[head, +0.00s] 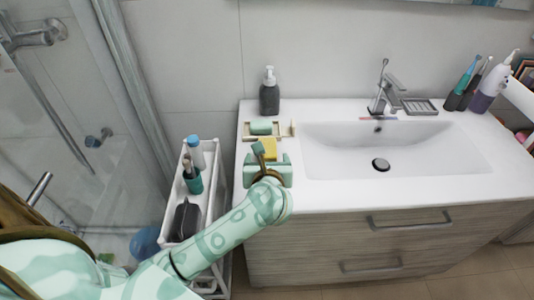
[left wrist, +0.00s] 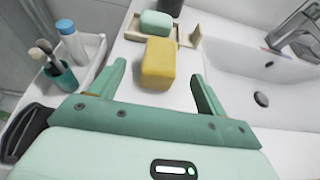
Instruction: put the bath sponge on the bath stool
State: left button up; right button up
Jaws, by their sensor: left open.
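The yellow bath sponge (head: 268,147) lies on the left end of the white washbasin counter, in front of a soap tray. In the left wrist view the sponge (left wrist: 158,63) sits ahead, between the lines of my two fingers and beyond their tips. My left gripper (head: 266,162) is open and empty, just in front of the sponge; its spread fingers show in the left wrist view (left wrist: 157,78). I see no bath stool that I can make out in either view. My right gripper is not in view.
A wooden tray (head: 249,137) with green soap (head: 262,127) stands behind the sponge, near a dark soap dispenser (head: 269,92). The basin (head: 440,150) is to the right. A white cart (head: 211,197) holding a teal brush cup (head: 193,181) stands left.

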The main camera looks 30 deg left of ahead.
aim_at(267, 148)
pick_arm(q)
jog(key=b+x, duration=0.1)
jog(key=x, duration=0.7)
jog(key=shift+w+b, duration=0.2)
jog(key=shift+b, duration=0.1)
jog(key=shift+s+d+r, duration=0.1)
jog(key=shift+r, duration=0.05)
jog(key=c, duration=1.1)
